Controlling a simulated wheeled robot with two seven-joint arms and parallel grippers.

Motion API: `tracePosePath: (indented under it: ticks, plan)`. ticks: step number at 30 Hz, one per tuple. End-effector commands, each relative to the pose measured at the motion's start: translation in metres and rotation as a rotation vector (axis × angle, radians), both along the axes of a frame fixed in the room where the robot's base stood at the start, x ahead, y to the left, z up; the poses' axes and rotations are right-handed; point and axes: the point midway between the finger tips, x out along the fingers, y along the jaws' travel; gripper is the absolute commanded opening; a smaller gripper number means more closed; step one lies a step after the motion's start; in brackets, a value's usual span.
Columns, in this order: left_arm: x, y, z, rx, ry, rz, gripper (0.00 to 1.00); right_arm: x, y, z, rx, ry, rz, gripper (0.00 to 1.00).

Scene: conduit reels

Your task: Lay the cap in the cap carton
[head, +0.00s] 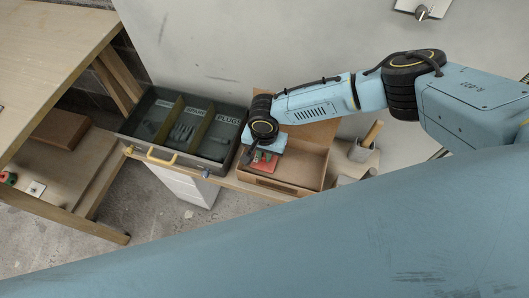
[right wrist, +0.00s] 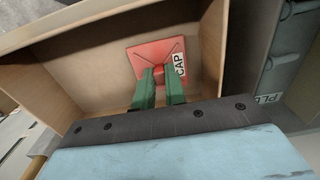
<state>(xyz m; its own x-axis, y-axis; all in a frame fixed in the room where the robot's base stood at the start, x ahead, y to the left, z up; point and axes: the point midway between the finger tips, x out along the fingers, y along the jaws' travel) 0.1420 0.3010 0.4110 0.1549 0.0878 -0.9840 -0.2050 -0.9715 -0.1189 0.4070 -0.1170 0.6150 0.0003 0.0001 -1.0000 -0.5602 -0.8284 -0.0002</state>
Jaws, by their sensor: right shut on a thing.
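The cap is a red square plate with a small raised grip and a white CAP label; it shows in the right wrist view (right wrist: 146,58) and in the head view (head: 268,167). The cap carton is an open cardboard box, seen in the head view (head: 312,172) and the right wrist view (right wrist: 212,50). My right gripper (right wrist: 159,76) has green fingers shut on the cap's grip, inside the carton's walls. I cannot tell whether the cap touches the carton floor. In the head view, my right gripper (head: 257,161) is over the carton's left part. My left gripper is not in view.
A dark metal box with yellow dividers (head: 178,108) and labelled compartments, one reading PLUGS, stands just left of the carton. A small holder with a wooden-handled tool (head: 366,140) stands right of it. A wooden workbench (head: 45,50) is at far left.

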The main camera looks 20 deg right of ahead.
Motion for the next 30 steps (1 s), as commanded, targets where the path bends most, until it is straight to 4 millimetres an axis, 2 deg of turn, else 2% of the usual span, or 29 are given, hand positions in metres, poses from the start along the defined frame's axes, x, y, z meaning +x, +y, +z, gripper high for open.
tracePosePath:
  ticks: [20,21,26,27,30]
  plan:
    - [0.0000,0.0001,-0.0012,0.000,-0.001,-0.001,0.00,0.0000,0.0000,-0.0083,0.000,0.000,0.000,0.00]
    - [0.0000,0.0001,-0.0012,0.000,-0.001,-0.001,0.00,0.0000,0.0000,-0.0086,0.000,0.000,0.000,0.14]
    - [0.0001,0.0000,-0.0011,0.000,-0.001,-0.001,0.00,0.0000,0.0000,-0.0083,0.000,0.000,0.000,0.35]
    - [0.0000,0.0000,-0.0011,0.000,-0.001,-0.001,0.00,0.0000,0.0000,-0.0083,0.000,0.000,0.000,0.38]
    - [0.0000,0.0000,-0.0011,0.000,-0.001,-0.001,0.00,0.0000,0.0000,-0.0083,0.000,0.000,0.000,0.38]
